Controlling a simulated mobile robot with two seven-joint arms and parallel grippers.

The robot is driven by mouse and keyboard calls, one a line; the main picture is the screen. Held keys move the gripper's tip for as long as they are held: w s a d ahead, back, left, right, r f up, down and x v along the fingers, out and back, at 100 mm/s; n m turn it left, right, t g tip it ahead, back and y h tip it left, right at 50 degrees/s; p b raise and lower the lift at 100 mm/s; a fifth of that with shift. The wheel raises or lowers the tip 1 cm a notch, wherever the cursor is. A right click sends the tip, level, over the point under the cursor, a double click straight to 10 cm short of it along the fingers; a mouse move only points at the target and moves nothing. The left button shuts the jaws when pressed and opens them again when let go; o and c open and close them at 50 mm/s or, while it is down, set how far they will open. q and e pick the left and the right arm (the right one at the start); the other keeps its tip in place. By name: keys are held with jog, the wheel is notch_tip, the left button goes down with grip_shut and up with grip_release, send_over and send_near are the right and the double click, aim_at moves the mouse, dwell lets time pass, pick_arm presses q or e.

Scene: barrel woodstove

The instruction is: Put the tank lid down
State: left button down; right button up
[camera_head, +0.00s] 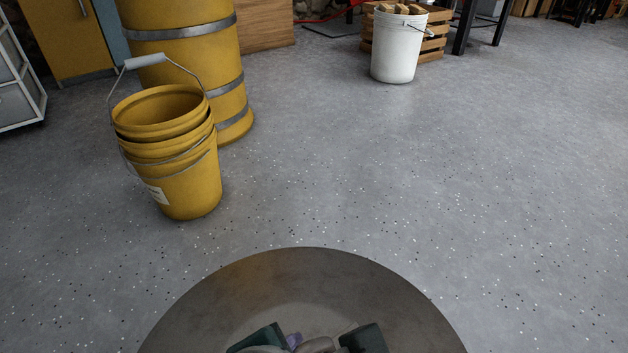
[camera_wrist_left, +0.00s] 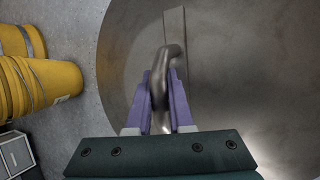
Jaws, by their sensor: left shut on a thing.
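The tank lid (camera_head: 300,275) is a large round grey-brown metal disc at the bottom of the head view, partly cut off by the frame. In the left wrist view the lid (camera_wrist_left: 240,60) fills the centre and right. My left gripper (camera_wrist_left: 160,90), with purple fingers and a dark green body, is shut on the bent metal handle of the lid. The gripper also shows at the bottom edge of the head view (camera_head: 310,342). The lid appears to be held above the floor, but its height and underside are hidden. My right gripper is not seen.
Stacked yellow buckets (camera_head: 190,185) stand left of the lid, with a yellow barrel (camera_head: 190,50) behind. A white bucket (camera_head: 393,60) and a wooden crate (camera_head: 432,47) stand at the back. The speckled grey floor (camera_head: 470,190) is clear in the middle and right.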

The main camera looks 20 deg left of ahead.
pick_arm(q)
notch_tip(320, 180, down, 19)
jog(key=b, duration=1.5)
jog(key=shift+w+r, duration=0.15)
jog(key=c, duration=1.1)
grip_release()
jog(key=shift+a+f, duration=0.1)
jog(key=shift+f, duration=0.1)
jog(key=shift+o, duration=1.4)
